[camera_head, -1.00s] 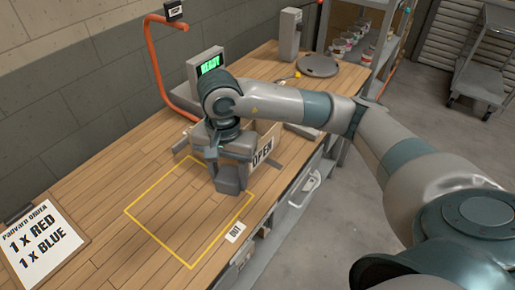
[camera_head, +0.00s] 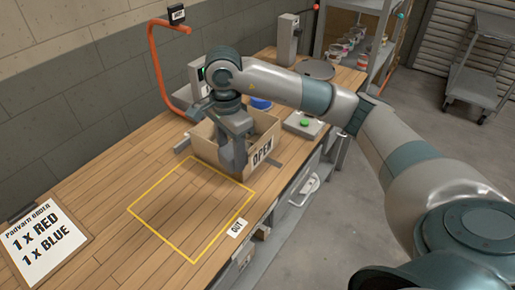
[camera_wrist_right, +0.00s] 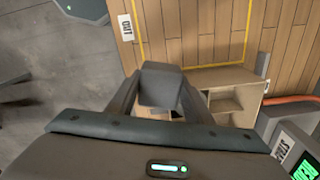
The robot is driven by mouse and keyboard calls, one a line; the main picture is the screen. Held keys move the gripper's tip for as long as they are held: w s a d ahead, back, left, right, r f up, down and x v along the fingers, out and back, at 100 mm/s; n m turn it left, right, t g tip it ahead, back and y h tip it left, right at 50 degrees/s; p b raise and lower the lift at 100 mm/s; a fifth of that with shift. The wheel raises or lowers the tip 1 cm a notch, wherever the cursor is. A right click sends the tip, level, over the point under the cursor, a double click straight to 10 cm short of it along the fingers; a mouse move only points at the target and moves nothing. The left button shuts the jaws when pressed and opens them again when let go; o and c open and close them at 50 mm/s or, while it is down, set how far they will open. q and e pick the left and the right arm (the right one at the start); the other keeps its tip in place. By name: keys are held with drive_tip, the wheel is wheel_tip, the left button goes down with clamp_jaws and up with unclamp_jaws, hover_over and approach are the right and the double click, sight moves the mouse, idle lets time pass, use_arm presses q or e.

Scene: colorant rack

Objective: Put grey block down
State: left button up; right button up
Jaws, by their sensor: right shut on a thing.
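My right gripper (camera_head: 235,130) is shut on a grey block (camera_head: 233,156) and points down at the cardboard box (camera_head: 207,147) with the OPEN label. In the head view the block overlaps the box's front part; its exact height there is hard to tell. In the right wrist view the grey block (camera_wrist_right: 161,86) sits between the fingers of the right gripper (camera_wrist_right: 160,97), with the divided box (camera_wrist_right: 238,84) behind it. My left gripper is out of view.
A yellow outline (camera_head: 160,236) marks bare worktop in front of the box, beside an OUT label (camera_head: 238,228). An order sheet (camera_head: 45,240) lies at left. A green-button device (camera_head: 304,123), a blue item (camera_head: 260,104) and an orange pipe (camera_head: 158,65) are behind.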

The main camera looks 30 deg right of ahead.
drive_tip(key=w+d+r+m, duration=0.1)
drive_tip(key=w+d+m, duration=0.25)
drive_tip(key=m, duration=0.55)
wheel_tip(320, 180, up, 4)
drive_tip(key=m+b, duration=0.1)
drive_tip(key=m, duration=3.2)
hover_over(259, 128)
drive_tip(key=s+a, duration=0.3)
drive_tip(key=s, duration=0.2)
drive_tip(key=shift+a, duration=0.15)
wheel_tip(259, 128, down, 14)
drive_tip(key=p, duration=0.4)
drive_tip(key=shift+r, duration=0.25)
drive_tip(key=shift+f, duration=0.35)
